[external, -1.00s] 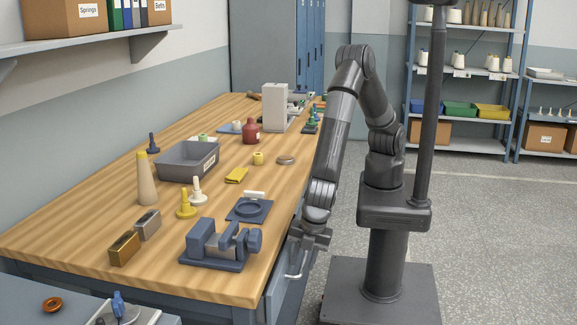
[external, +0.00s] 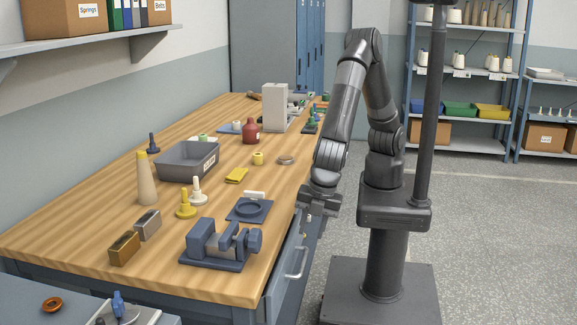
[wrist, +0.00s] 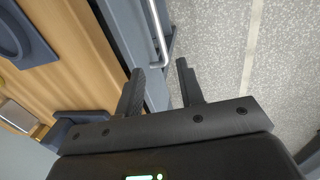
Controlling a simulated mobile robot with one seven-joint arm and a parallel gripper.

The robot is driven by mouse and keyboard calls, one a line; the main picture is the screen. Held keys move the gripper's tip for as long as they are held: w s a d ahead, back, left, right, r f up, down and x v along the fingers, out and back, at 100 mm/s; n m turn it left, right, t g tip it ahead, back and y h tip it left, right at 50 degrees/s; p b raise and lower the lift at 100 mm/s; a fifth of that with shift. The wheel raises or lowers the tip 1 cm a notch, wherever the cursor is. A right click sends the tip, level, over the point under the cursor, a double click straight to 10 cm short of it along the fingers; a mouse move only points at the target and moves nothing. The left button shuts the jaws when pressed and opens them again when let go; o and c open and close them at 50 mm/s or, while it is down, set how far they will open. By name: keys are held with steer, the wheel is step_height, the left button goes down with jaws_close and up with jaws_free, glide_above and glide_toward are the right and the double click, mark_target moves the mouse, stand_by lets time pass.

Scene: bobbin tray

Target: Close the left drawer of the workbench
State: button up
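The left drawer (external: 286,290) of the workbench (external: 120,258) is a blue-grey front with a pale bar handle (external: 298,263), below the near right corner of the wooden top. The front looks close to the bench side; I cannot tell whether a small gap is left. My gripper (external: 319,208) is above and beyond the handle, beside the bench edge, apart from the drawer and empty. In the wrist view the fingers of my gripper (wrist: 160,72) are spread apart with nothing between them, and the handle (wrist: 159,35) shows just ahead of them.
A blue vise (external: 215,247) and a blue dish plate (external: 250,210) sit on the top near the drawer. A grey bin (external: 180,165) and several bobbins stand further back. The speckled floor (external: 480,230) to the right is clear.

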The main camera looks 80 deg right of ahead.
steer(key=shift+r, duration=0.1)
steer(key=shift+c, duration=0.5)
